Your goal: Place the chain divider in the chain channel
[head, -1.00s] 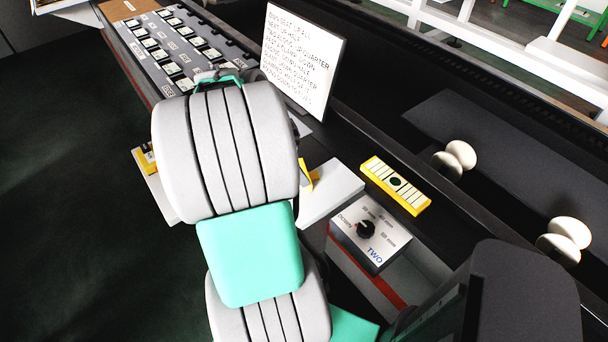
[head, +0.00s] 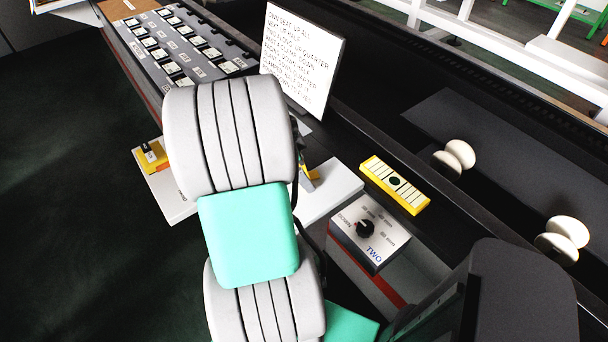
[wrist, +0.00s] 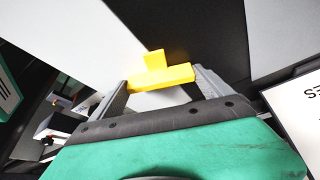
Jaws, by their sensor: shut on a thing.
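My gripper (wrist: 161,82) is shut on a yellow T-shaped piece, which I take to be the chain divider (wrist: 160,76). The wrist view shows its wide bar between the two grey fingers and a short tab standing up from the middle. Pale and dark surfaces lie beyond it. In the head view my arm hides most of the gripper. A small bit of yellow (head: 314,175) shows at the arm's right edge, over a pale grey block (head: 334,193). I cannot tell which part is the chain channel.
A yellow bar with white strips (head: 395,186) lies right of the pale block. Below it is a dial box marked TWO (head: 378,243). A lettered white board (head: 300,58) stands behind my arm. A white plate (head: 172,200) is at left. Pale knobs (head: 460,154) sit at right.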

